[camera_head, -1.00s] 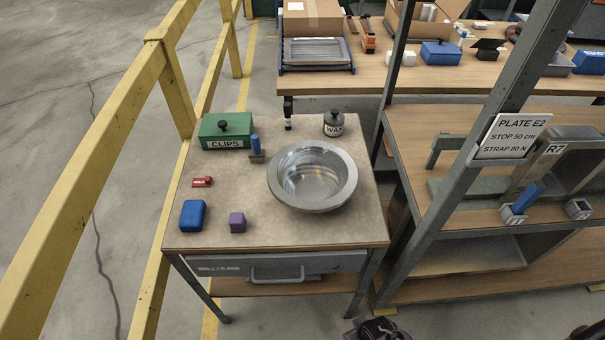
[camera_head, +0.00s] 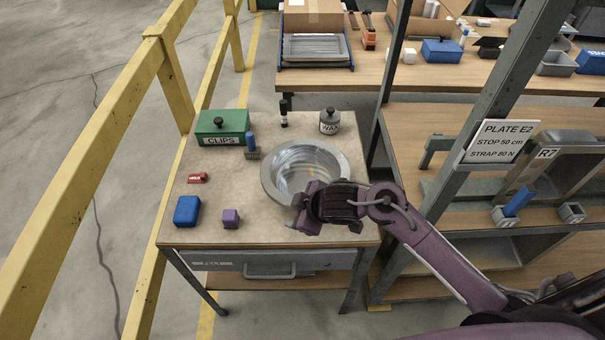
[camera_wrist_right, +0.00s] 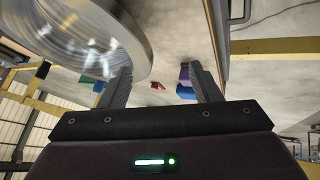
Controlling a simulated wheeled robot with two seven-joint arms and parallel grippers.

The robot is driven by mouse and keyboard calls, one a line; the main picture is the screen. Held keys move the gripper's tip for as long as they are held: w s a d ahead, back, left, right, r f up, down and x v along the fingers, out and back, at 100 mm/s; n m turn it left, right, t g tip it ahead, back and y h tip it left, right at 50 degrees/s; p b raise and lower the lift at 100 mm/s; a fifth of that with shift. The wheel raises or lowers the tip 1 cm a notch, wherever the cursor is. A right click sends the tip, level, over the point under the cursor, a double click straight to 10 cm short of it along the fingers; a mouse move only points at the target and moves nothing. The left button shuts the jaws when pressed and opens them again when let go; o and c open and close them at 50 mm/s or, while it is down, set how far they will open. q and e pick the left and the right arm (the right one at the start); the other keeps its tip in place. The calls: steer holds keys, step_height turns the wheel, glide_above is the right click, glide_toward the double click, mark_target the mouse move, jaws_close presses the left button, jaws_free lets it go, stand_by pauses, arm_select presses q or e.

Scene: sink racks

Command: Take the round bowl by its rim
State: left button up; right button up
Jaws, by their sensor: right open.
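The round metal bowl (camera_head: 275,160) stands on the small worktable, its near right part hidden behind my right gripper. My right gripper (camera_head: 302,212) is at the bowl's near side, over the table's front part. In the right wrist view the bowl (camera_wrist_right: 128,22) fills the upper left, with its curved rim close to the left finger. The right gripper's fingers (camera_wrist_right: 162,85) are spread apart with nothing between them; I cannot tell whether the left one touches the rim. My left gripper is not in view.
A shelf post (camera_head: 480,150) stands right.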

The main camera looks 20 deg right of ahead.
steer(key=w+d+r+n+g, duration=0.2)
steer(key=d+n, duration=0.2)
steer(key=d, duration=0.2)
steer(key=x, duration=0.7)
steer(key=shift+s+f+p, duration=0.25)
steer(key=shift+s+p, duration=0.1)
steer(key=shift+a, duration=0.1)
steer(key=shift+c, duration=0.5)
jaws_close()
steer(key=shift+r, duration=0.1)
